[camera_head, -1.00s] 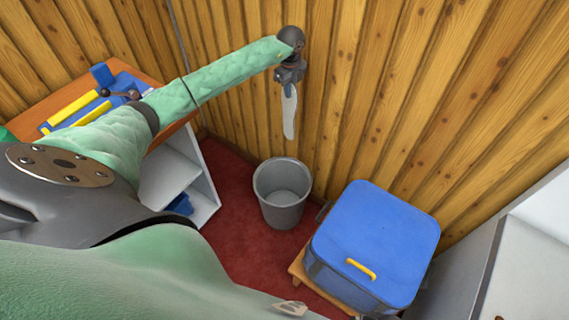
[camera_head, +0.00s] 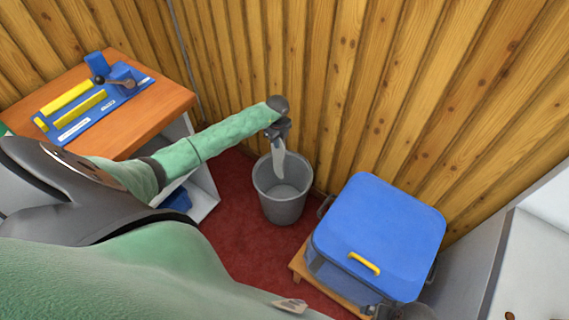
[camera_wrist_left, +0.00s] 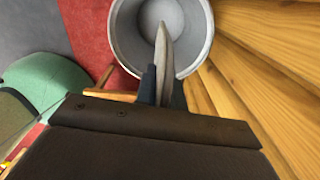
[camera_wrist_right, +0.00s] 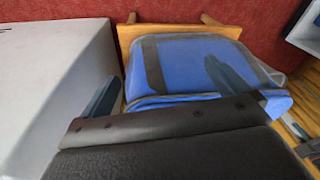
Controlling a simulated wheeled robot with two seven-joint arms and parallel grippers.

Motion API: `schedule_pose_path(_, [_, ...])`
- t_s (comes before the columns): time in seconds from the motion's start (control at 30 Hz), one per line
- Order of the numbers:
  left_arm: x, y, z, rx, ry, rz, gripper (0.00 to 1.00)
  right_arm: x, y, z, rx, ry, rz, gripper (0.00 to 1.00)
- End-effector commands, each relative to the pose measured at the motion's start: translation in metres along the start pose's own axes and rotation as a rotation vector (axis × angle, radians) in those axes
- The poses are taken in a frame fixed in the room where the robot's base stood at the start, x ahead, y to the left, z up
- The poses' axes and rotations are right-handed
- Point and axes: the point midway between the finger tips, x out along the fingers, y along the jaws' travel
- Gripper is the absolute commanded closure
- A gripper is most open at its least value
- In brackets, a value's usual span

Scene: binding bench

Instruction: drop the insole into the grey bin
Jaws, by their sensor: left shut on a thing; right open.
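The insole (camera_head: 279,160) is a thin pale strip hanging down from my left gripper (camera_head: 278,136), which is shut on it. In the head view its lower end overlaps the opening of the grey bin (camera_head: 283,208), a round bucket on the red floor. In the left wrist view the insole (camera_wrist_left: 163,55) points into the mouth of the bin (camera_wrist_left: 192,60) from the near rim. The bin shows no other content. My right gripper (camera_wrist_right: 185,90) is open and empty in front of a blue box; in the head view only part of it shows at the bottom right.
A blue lidded box (camera_head: 380,235) with a yellow handle stands on a wooden stool (camera_head: 300,264) right of the bin. A wooden-topped bench (camera_head: 150,110) with a blue and yellow tool is at the left. A plank wall (camera_head: 400,90) rises close behind the bin.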

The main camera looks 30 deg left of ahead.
Motion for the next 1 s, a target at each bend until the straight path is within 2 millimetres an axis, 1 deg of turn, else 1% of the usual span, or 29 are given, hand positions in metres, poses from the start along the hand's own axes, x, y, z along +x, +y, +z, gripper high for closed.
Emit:
schedule_pose_path(0.57, [0.028,0.000,0.000,0.000,0.000,0.000,1.00,-0.066,-0.006,0.007,-0.001,0.016,-0.013,0.00])
schedule_pose_path(0.63, [0.035,0.000,0.000,0.000,0.000,0.001,1.00,-0.057,-0.010,0.006,-0.006,0.027,-0.021,0.00])
schedule_pose_path(0.8, [0.047,0.000,0.000,0.000,0.000,0.000,1.00,-0.042,-0.019,0.000,-0.018,0.062,-0.042,0.00])
schedule_pose_path(1.0, [0.054,0.000,0.000,0.000,0.000,0.000,1.00,-0.032,-0.026,-0.004,-0.026,0.088,-0.059,0.00])
